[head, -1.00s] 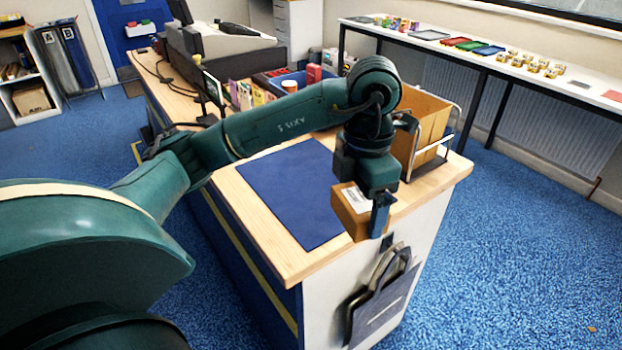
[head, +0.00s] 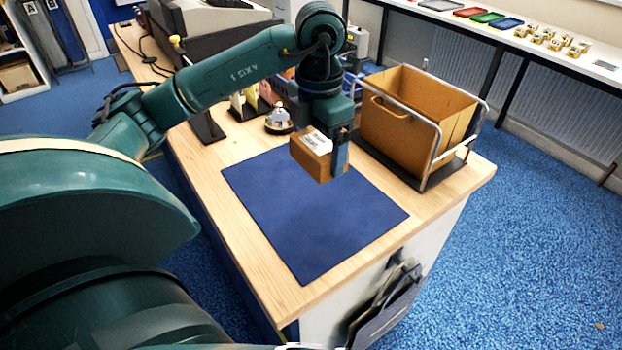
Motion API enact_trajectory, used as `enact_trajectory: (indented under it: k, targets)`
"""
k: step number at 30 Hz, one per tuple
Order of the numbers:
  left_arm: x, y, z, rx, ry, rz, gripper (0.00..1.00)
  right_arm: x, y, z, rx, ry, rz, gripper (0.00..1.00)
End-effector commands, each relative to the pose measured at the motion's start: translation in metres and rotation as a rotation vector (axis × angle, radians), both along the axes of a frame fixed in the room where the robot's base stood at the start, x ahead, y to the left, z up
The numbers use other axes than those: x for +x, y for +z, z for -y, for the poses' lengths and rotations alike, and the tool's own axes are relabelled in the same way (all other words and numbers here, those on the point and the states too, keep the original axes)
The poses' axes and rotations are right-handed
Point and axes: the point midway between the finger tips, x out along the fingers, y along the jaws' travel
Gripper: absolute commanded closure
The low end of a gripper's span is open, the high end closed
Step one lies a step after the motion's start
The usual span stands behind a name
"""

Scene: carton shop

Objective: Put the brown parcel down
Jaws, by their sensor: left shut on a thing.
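The brown parcel (head: 312,162) is a small box with a white label on top. My left gripper (head: 326,160) is shut on it, with one finger showing on its right side. The parcel appears held above the far part of a dark blue mat (head: 310,220) on the wooden counter (head: 270,272). The gap between parcel and mat is hard to judge. My right gripper is not in view.
A brown carton (head: 405,120) stands in a metal-railed holder right of the mat. A service bell (head: 279,120) and a card stand (head: 207,128) are behind and left. A dark bag (head: 385,305) hangs on the counter's end. The mat's near part is clear.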

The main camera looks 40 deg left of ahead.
Motion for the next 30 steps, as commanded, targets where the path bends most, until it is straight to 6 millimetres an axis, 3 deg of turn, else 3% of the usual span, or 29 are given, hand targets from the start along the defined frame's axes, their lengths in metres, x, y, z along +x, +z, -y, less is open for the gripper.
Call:
enact_trajectory:
  k: [6, 21, 30]
  targets:
    - [-0.001, -0.04, -0.001, 0.002, 0.0, -0.006, 0.43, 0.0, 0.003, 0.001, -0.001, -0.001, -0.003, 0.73]
    - [-0.001, -0.094, 0.0, 0.001, 0.0, -0.004, 0.43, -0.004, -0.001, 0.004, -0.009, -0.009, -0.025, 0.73]
    - [0.0, -0.098, 0.0, 0.001, -0.001, -0.001, 0.43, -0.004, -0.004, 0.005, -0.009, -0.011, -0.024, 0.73]
